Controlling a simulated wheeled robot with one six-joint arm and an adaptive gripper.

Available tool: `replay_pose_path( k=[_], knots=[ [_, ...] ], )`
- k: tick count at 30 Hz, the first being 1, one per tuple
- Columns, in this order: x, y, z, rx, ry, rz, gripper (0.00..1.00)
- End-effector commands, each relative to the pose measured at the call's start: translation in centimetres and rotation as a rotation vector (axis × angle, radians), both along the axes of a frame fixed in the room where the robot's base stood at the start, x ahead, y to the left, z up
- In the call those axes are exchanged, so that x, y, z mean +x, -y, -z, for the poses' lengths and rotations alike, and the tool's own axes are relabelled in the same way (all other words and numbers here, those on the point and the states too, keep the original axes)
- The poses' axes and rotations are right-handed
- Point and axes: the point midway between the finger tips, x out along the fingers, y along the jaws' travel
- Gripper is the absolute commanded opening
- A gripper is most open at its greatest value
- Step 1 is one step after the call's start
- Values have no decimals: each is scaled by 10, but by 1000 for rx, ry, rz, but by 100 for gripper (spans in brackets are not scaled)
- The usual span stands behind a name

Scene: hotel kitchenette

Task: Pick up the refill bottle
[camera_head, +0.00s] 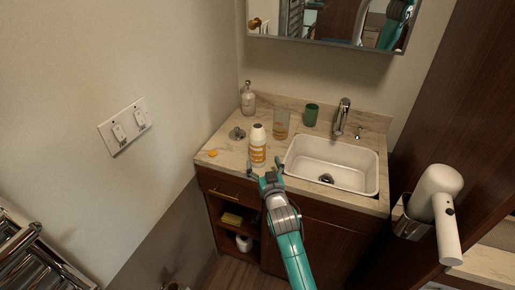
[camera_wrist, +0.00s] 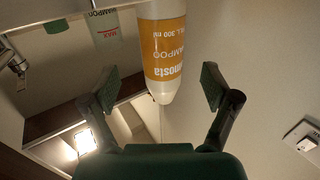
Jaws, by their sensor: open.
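The refill bottle (camera_head: 258,148) is white with an orange label and stands upright on the counter, left of the sink. In the wrist view the bottle (camera_wrist: 164,45) fills the top middle, with its orange shampoo label and tapered end showing. My gripper (camera_head: 265,167) is open and empty at the counter's front edge, just in front of the bottle. In the wrist view the fingers of my gripper (camera_wrist: 160,88) are spread wide. The bottle lies between their lines, with clear gaps on both sides. I see no contact.
A clear labelled container (camera_head: 281,125) stands close behind the bottle to the right. A pump dispenser (camera_head: 248,100), a small metal item (camera_head: 237,133) and an orange piece (camera_head: 212,153) are to the left. A green cup (camera_head: 311,115) stands behind the sink (camera_head: 333,164). The faucet (camera_head: 341,117) rises behind it.

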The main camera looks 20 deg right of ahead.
Motion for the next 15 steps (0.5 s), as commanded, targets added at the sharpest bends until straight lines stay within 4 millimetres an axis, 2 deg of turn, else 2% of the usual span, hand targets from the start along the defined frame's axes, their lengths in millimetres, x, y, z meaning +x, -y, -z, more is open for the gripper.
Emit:
replay_pose_path(
  k=[3,11,15],
  knots=[
    [16,1,0,0,0,0,87],
    [32,1,0,0,0,0,87],
    [50,0,-1,-2,1,0,87]
  ],
)
